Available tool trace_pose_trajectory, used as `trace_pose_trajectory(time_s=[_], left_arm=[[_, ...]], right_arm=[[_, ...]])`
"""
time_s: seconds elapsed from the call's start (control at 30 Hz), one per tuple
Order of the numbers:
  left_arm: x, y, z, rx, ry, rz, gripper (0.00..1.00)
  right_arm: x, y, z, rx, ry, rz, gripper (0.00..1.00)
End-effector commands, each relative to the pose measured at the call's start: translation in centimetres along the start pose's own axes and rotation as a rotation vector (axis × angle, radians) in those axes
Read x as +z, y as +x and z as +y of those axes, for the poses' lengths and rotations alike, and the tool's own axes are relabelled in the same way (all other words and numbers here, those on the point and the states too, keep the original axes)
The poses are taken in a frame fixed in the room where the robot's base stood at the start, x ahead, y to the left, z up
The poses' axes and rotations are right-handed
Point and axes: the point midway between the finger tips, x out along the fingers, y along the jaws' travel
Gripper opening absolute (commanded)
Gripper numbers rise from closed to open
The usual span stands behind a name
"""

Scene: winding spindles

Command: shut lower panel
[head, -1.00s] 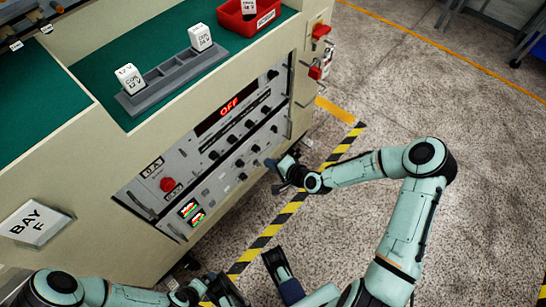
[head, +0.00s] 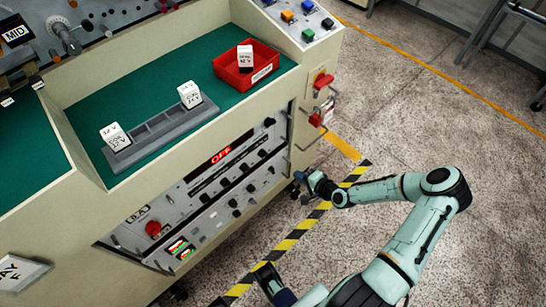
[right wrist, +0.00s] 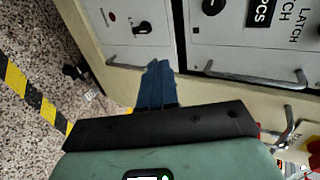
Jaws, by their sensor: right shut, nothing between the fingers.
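The lower panel (head: 210,222) is the grey front with knobs and small coloured displays, low on the cabinet, below the panel with the red OFF display (head: 221,154). I cannot tell whether it stands out from the cabinet. My right gripper (head: 306,181) is beside the right end of the panels, low over the floor. In the right wrist view its blue fingers (right wrist: 157,82) are together with nothing between them. They point at the gap between two panel fronts, near a metal handle (right wrist: 285,80). Contact is unclear.
Red switches (head: 320,100) and bent metal handles stick out at the cabinet's right corner. A grey rack (head: 155,132) with white blocks and a red bin (head: 246,75) stand on the green top.

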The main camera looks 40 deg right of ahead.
Motion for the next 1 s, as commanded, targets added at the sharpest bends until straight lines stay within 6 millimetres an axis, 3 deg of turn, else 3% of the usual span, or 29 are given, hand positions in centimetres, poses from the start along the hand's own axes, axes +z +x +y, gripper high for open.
trace_pose_trajectory(time_s=[0.2, 0.6, 0.8, 1.0], left_arm=[[-0.5, 0.8, -0.2, 0.000, -0.001, 0.014, 1.00], [-4.3, 2.6, -1.1, -0.004, -0.009, 0.114, 1.00], [-5.0, 2.9, -1.2, -0.004, -0.011, 0.135, 1.00], [-5.3, 3.0, -1.2, -0.005, -0.011, 0.141, 1.00]], right_arm=[[0.2, 3.0, 0.1, -0.002, -0.001, -0.003, 0.00], [0.1, 11.1, -0.5, -0.001, -0.003, -0.003, 0.00], [0.1, 12.9, -1.7, 0.000, -0.001, -0.001, 0.00], [0.1, 13.4, -2.0, 0.000, 0.000, -0.001, 0.00]])
